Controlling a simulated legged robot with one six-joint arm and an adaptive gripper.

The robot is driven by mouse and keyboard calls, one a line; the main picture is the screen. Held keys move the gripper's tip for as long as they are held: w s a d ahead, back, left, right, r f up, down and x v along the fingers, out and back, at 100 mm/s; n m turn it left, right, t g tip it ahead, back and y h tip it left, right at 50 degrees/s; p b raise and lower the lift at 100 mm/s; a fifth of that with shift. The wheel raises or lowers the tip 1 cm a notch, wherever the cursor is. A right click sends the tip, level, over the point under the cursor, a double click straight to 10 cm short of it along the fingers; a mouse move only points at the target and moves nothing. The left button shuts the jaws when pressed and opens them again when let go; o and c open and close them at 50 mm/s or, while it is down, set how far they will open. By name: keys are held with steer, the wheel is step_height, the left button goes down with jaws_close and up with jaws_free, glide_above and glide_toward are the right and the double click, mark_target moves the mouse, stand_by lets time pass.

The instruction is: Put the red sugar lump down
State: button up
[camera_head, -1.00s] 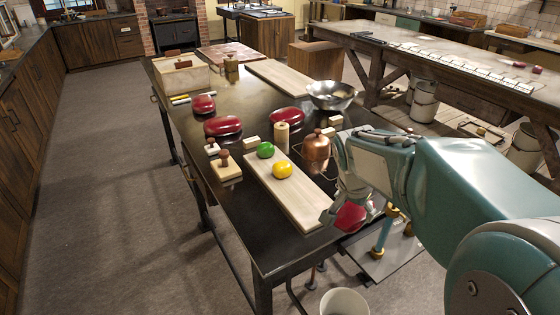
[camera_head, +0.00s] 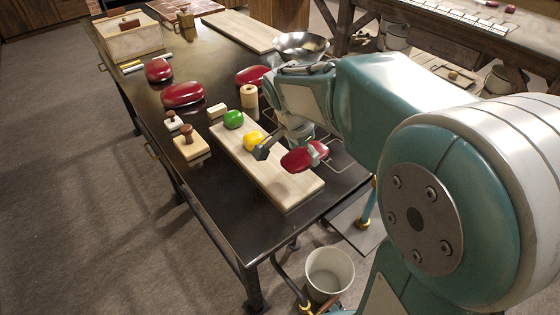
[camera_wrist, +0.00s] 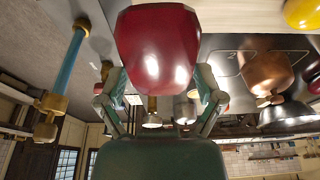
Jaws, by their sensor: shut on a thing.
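My gripper (camera_head: 290,152) is shut on a glossy red lump (camera_head: 303,158). In the head view it holds the lump over the near part of the table, by the right edge of the pale board (camera_head: 286,192). I cannot tell how high it is or whether it touches. In the wrist view the red lump (camera_wrist: 157,48) fills the upper middle, with a finger at each side of it. Three similar red lumps lie on the dark table, at the left (camera_head: 158,70), middle (camera_head: 183,94) and back (camera_head: 252,75).
A yellow ball (camera_head: 254,139) and a green ball (camera_head: 233,119) sit on the board. Wooden stamps (camera_head: 187,142) stand left of it. A metal bowl (camera_head: 302,46) is behind my arm. A bucket (camera_head: 329,274) stands on the floor. The board's near end is clear.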

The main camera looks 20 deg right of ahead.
glide_above(286, 175)
steer(key=f, duration=0.5)
steer(key=shift+s+a+f, duration=0.1)
steer(key=shift+s+a, duration=0.1)
steer(key=shift+s, duration=0.2)
steer(key=shift+w+a+f, duration=0.1)
steer(key=shift+w+f, duration=0.05)
steer(key=shift+f, duration=0.8)
steer(key=shift+w+a+f, duration=0.1)
steer(key=shift+f, duration=0.85)
steer(key=o, duration=1)
steer(key=shift+o, duration=0.2)
steer(key=v, duration=1.1)
steer(key=s+d+r+n+t+y, duration=0.1)
steer(key=s+n+t, duration=0.1)
steer(key=s+n, duration=0.4)
steer(key=s+d+r+n+t+y, duration=0.1)
steer(key=s+r+n+t+y, duration=0.1)
steer(key=s+n, duration=0.5)
steer(key=s, duration=0.6)
steer(key=shift+s+d+r, duration=0.2)
steer(key=shift+s+r, duration=0.1)
steer(key=shift+s, duration=0.05)
